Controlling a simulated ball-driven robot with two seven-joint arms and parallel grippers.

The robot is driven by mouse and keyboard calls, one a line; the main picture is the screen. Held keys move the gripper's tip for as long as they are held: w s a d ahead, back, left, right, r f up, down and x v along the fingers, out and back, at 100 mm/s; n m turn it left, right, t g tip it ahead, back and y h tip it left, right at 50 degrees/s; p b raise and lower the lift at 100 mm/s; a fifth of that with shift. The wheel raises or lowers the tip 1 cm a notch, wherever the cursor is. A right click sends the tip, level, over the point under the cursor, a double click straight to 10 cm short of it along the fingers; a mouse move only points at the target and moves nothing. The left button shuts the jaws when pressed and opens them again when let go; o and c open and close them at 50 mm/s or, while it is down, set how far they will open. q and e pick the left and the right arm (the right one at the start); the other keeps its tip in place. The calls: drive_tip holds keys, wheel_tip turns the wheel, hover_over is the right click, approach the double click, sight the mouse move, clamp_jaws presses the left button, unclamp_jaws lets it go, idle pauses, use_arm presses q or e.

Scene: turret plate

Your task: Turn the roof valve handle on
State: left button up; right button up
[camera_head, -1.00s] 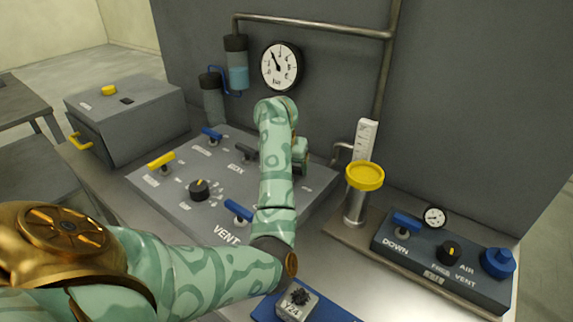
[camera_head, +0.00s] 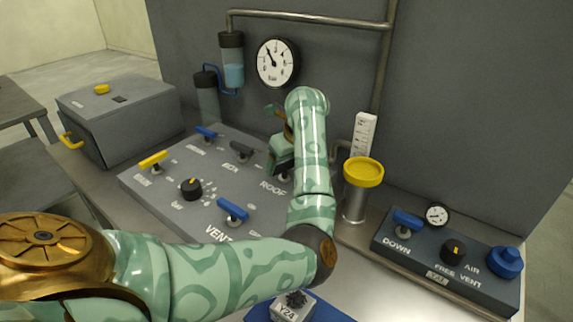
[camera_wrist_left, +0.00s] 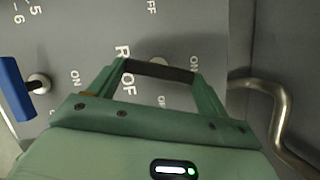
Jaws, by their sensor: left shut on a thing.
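The roof valve handle (camera_wrist_left: 158,70) is a dark bar in the left wrist view, lying across between the two green fingers. Its ends are at the fingertips. An ON label is beside the right fingertip, and an OFF label is at the top edge. My left gripper (camera_wrist_left: 159,72) is shut on this handle. In the head view my left gripper (camera_head: 280,160) is at the right part of the panel, above the ROOF label (camera_head: 273,187), and the arm and fingers mostly hide the handle. My right gripper is not in view.
The grey panel (camera_head: 180,215) also carries a blue vent handle (camera_head: 233,210), a dark ECN-like handle (camera_head: 241,150), a yellow handle (camera_head: 153,160) and a black knob (camera_head: 191,188). A yellow-topped cylinder (camera_head: 363,172) and a bent pipe (camera_wrist_left: 265,95) stand close on the right.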

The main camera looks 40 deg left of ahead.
use_arm(q)
drive_tip(key=shift+w+n+g+b, duration=0.15)
drive_tip(key=shift+n+g+b, duration=0.5)
drive_tip(key=shift+n, duration=1.05)
drive_tip(key=o, duration=1)
drive_tip(key=p+v, duration=0.4)
drive_tip(key=v, duration=1.2)
drive_tip(key=shift+w+d, duration=0.15)
drive_tip(key=shift+w, duration=0.1)
drive_tip(key=shift+r, duration=0.1)
